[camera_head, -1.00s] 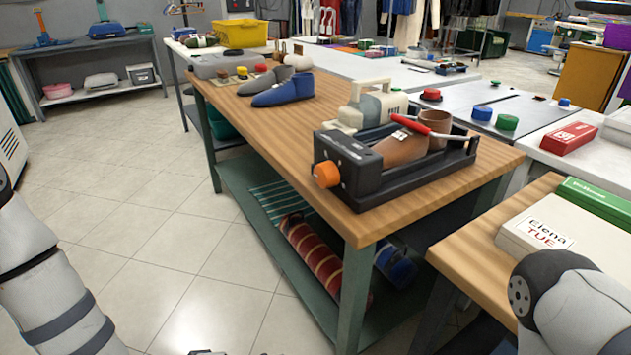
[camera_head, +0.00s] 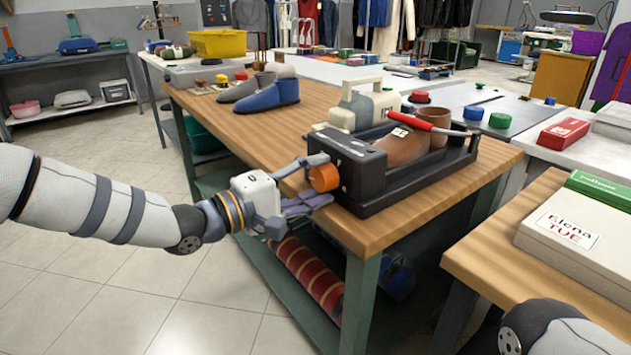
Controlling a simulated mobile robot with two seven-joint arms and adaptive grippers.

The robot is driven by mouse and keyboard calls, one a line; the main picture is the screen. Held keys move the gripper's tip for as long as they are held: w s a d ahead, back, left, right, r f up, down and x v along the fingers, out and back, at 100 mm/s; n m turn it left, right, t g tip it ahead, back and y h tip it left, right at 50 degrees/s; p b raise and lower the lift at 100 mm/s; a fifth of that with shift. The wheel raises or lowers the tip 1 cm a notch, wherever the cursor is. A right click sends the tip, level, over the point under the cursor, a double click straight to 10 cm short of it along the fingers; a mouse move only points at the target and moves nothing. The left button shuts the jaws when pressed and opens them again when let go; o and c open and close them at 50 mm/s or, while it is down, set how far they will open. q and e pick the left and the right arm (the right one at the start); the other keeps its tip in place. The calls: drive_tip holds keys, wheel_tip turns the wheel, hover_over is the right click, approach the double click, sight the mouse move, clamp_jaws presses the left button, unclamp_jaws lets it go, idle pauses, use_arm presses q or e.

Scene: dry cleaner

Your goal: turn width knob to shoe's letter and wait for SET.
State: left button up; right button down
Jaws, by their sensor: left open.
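A black shoe stretching machine (camera_head: 365,170) lies on the wooden workbench (camera_head: 240,125). It holds a brown shoe (camera_head: 402,147) with a small white tag, whose letter is too small to read. A red-handled bar lies across the shoe. The orange width knob (camera_head: 323,178) is on the machine's left end. My left gripper (camera_head: 318,180) is open, with one finger above and one below the knob; I cannot tell whether they touch it. The machine's small display is too small to read. Of my right arm only a grey link shows at bottom right; its gripper is out of view.
A cream device (camera_head: 365,106) stands behind the machine. Blue shoes (camera_head: 268,96) and grey shoes (camera_head: 245,88) stand farther back on the bench. A cream box (camera_head: 570,228) labelled Elena TUE is on the right table. Rolled red fabric (camera_head: 308,270) lies on the lower shelf.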

use_arm(q)
drive_tip(key=shift+d, duration=0.1)
drive_tip(key=c, duration=0.9)
drive_tip(key=shift+o, duration=0.2)
